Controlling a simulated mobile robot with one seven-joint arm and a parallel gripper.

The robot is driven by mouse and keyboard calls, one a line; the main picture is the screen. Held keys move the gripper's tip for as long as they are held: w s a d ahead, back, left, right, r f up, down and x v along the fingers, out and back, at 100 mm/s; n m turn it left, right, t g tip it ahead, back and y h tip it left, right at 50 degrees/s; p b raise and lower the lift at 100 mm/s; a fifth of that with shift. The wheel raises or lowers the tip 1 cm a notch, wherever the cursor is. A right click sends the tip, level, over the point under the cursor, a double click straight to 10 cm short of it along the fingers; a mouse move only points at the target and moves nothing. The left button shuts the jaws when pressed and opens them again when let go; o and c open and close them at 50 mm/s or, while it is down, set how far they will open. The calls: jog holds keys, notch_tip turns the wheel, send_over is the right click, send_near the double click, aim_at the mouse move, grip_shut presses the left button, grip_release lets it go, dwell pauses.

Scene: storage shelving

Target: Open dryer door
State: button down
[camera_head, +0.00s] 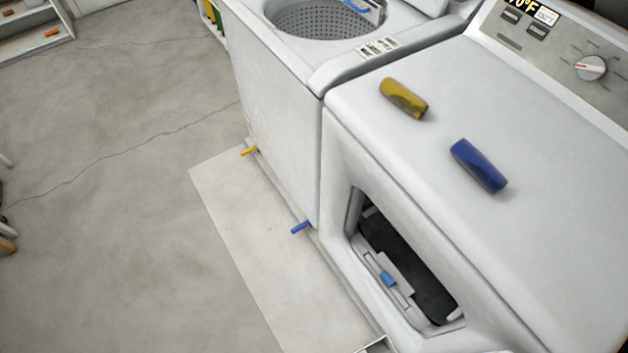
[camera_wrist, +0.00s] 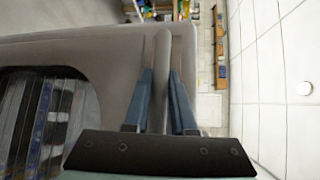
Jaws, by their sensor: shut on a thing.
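The white dryer (camera_head: 560,230) stands at the right in the head view. Its front opening (camera_head: 440,285) shows a dark inside, with no door across it. In the wrist view a grey panel, which looks like the dryer door (camera_wrist: 110,65), fills the left side and has a dark window (camera_wrist: 45,120). My gripper (camera_wrist: 162,72) shows only in the wrist view. Its two blue-grey fingers are on the panel's right edge, shut on it. A small pale corner (camera_head: 374,346) at the bottom of the head view may be part of the door.
A yellow item (camera_head: 403,98) and a blue item (camera_head: 478,166) lie on the dryer top. An open-topped washer (camera_head: 275,120) stands beside it on the left. Small orange (camera_head: 249,151) and blue (camera_head: 300,227) pieces are at its base. The grey floor (camera_head: 110,220) is mostly clear.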

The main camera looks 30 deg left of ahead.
jog(key=shift+s+d+n+g, duration=0.25)
jog(key=shift+s+d, duration=0.1)
jog(key=shift+d, duration=0.4)
jog(key=shift+s+d+n+g, duration=0.15)
jog(key=shift+s+d+g, duration=0.15)
jog(key=shift+d, duration=0.4)
jog(key=c, duration=0.8)
grip_release()
jog(key=shift+o, duration=0.2)
jog(key=b+v, duration=0.2)
jog(key=v, duration=1.1)
jog(key=shift+b, duration=0.3)
jog(key=shift+a+r, duration=0.1)
